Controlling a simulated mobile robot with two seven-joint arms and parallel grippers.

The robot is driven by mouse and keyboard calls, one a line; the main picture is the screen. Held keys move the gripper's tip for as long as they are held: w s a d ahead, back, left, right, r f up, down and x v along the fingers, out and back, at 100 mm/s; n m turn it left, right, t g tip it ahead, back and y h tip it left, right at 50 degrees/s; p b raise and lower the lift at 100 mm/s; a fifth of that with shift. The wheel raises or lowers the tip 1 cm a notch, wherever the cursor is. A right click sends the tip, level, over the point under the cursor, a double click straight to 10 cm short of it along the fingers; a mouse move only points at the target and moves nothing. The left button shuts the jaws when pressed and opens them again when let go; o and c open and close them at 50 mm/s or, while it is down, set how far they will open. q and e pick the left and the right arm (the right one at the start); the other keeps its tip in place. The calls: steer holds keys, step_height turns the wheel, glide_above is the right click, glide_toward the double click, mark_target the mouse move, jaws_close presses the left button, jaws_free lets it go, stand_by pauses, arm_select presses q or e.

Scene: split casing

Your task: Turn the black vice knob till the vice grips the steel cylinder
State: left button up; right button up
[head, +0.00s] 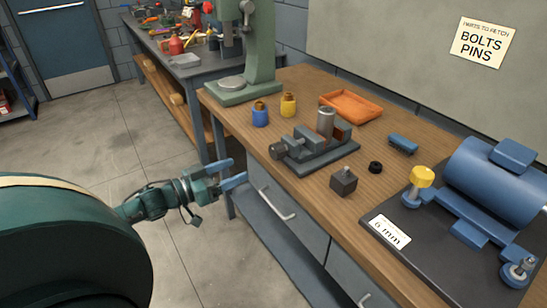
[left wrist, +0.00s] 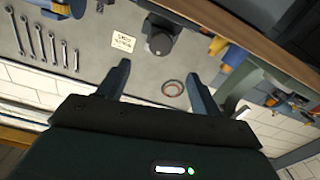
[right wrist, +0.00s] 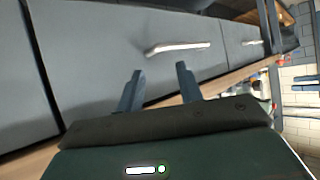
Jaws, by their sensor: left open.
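The small grey vice (head: 318,152) sits on the wooden bench. Its dark knob (head: 277,151) is at the left end, facing my left arm. The steel cylinder (head: 326,122) stands upright at the vice's jaws; I cannot tell whether both jaws touch it. My left gripper (head: 238,173) is open and empty, left of the bench edge and apart from the knob. Its spread fingers also show in the left wrist view (left wrist: 158,82). My right gripper (right wrist: 160,76) shows only in its wrist view, with fingers apart and nothing between them, by the drawer fronts.
Blue (head: 260,116) and yellow (head: 288,106) containers stand behind the vice, near a green machine column (head: 262,45) and an orange tray (head: 350,105). A dark block (head: 343,182), black ring (head: 375,167) and blue machine (head: 495,185) lie to the right. Drawer handles (head: 275,205) protrude below.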

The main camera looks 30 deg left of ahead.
mark_target(273, 153)
arm_select(q)
steer(key=x, duration=1.2)
steer(key=shift+w+a+r, duration=0.1)
steer(key=shift+w, duration=0.05)
steer(key=shift+w+d, duration=0.2)
steer(key=shift+w, duration=0.3)
arm_select(e)
steer(key=shift+w+d+f, duration=0.1)
steer(key=shift+w, duration=0.2)
arm_select(q)
steer(key=shift+c, duration=0.3)
steer(key=c, duration=0.9)
steer(key=shift+c, duration=0.2)
steer(key=shift+m, duration=0.3)
